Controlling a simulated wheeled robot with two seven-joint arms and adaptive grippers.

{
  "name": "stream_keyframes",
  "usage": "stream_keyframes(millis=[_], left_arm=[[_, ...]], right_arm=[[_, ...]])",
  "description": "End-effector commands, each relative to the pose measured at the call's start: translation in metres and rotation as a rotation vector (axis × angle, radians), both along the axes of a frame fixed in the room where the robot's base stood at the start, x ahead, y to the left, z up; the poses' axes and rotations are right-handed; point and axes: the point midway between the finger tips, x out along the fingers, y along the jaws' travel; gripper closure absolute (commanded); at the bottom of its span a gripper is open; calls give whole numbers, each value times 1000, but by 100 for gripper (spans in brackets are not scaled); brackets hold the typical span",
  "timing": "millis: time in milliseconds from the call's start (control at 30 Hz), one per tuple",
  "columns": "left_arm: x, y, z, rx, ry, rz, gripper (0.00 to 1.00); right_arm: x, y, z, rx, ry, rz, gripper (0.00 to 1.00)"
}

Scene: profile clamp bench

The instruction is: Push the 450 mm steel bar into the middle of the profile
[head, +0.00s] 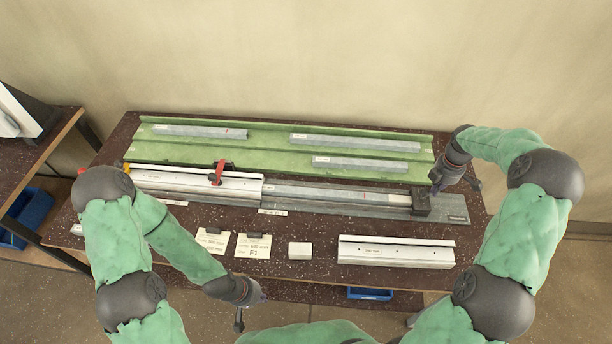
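A pale aluminium profile (190,184) lies in the left part of the long grey fixture (350,208), with a red and black clamp (219,173) across it. A grey steel bar (335,193) lies in line with the profile's right end and runs toward a dark block (421,202) on the fixture. I cannot read its length or tell how far it reaches inside the profile. My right gripper (456,186) is beside the dark block, at the fixture's right end; its fingers are too small to judge. My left gripper (240,315) hangs low at the bench's front edge, away from the bar.
A green tray (270,145) behind the fixture holds three grey bars (355,142). In front lie two cards (253,246), a small white block (300,250) and another pale profile (397,252). Blue bins (370,293) sit below the bench and at the left.

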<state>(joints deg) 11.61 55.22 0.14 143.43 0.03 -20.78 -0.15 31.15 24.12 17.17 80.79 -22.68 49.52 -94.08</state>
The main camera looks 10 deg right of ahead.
Motion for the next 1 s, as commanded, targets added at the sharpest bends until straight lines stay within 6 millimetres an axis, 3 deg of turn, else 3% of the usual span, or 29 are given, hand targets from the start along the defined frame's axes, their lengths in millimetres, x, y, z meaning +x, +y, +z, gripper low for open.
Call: stream_keyframes(millis=[1000], left_arm=[[0,0,-12,0,0,0,100]], right_arm=[[15,65,-1,2,1,2,100]])
